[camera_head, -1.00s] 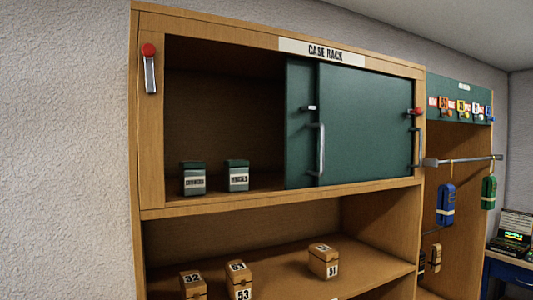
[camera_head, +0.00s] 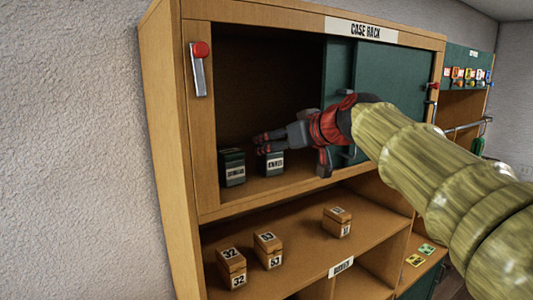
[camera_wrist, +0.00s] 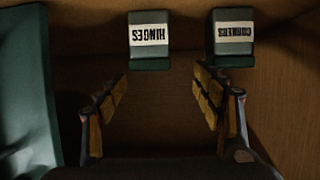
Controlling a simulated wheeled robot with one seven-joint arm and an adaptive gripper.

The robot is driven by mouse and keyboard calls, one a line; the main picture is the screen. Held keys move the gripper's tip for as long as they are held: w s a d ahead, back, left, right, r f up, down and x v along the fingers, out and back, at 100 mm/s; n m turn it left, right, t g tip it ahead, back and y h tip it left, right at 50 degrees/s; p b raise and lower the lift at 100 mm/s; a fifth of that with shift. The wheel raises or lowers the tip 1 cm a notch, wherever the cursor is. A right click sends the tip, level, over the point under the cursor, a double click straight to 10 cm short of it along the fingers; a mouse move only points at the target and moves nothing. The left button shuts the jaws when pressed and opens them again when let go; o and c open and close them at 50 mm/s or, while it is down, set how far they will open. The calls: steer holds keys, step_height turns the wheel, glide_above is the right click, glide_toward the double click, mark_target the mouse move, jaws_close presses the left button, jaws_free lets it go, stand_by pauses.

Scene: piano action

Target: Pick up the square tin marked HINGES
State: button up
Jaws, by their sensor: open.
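The square tin marked HINGES (camera_head: 272,164) is dark green with a white label and stands upright on the rack's upper shelf. In the wrist view the HINGES tin (camera_wrist: 149,54) appears upside down, beyond my fingertips and roughly between their lines. A similar tin marked CORNERS (camera_wrist: 233,46) stands beside it; in the head view this tin (camera_head: 232,168) is to the left. My gripper (camera_head: 261,144) reaches into the compartment from the right. In the wrist view my gripper (camera_wrist: 159,76) is open and empty, its fingers apart from the tin.
The green sliding door (camera_head: 385,80) covers the compartment's right part, close to my arm; its edge (camera_wrist: 30,90) fills the left of the wrist view. Numbered wooden boxes (camera_head: 268,250) stand on the shelf below. A red-ended lever (camera_head: 198,70) is on the left post.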

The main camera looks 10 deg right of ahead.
mark_target(270, 143)
steer(key=w, duration=0.1)
steer(key=w+f+p, duration=0.1)
steer(key=w, duration=0.1)
steer(key=shift+w+d, duration=0.15)
steer(key=shift+w, duration=0.1)
steer(key=shift+w+p, duration=0.35)
steer(key=shift+p, duration=0.15)
steer(key=x, duration=0.2)
steer(key=shift+w+f, duration=0.25)
steer(key=shift+s+r, duration=0.1)
steer(key=shift+s, duration=0.2)
steer(key=shift+c, duration=0.9)
steer(key=shift+w, duration=0.15)
steer(key=shift+c, duration=1.2)
steer(key=c, duration=1)
steer(key=shift+c, duration=0.2)
